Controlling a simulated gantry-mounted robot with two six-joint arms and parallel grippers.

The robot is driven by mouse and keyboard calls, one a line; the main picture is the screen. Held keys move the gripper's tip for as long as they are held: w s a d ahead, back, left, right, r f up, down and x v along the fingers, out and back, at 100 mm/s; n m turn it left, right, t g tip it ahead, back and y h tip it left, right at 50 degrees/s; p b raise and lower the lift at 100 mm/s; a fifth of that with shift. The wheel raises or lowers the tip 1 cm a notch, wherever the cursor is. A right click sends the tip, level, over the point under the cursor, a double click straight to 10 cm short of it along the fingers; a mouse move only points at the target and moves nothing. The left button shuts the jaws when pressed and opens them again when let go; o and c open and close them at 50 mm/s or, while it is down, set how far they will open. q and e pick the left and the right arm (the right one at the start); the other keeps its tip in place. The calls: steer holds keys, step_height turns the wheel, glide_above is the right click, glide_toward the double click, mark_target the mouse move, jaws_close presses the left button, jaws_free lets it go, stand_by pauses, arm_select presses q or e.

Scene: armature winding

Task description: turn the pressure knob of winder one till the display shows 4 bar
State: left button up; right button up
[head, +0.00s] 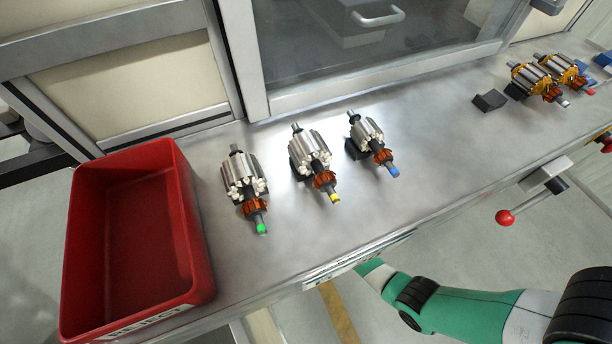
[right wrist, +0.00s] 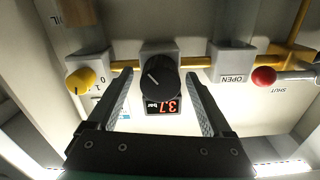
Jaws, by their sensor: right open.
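The black pressure knob (right wrist: 158,76) with a white pointer line faces me in the right wrist view, on a grey block. My right gripper (right wrist: 159,77) is open, with one finger to each side of the knob and a visible gap on both sides. How deep the fingers reach along the knob I cannot tell. The head view shows neither the knob nor the display, and my left gripper is in neither view.
A yellow 0/1 switch (right wrist: 81,81) sits left of the knob. A red ball handle (right wrist: 264,76) with OPEN and SHUT labels sits right, along a yellow pipe (right wrist: 195,63). In the head view, armatures (head: 312,155) and a red reject bin (head: 190,215) are on the bench.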

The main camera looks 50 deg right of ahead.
jaws_close()
steer(key=shift+m, duration=0.8)
jaws_free()
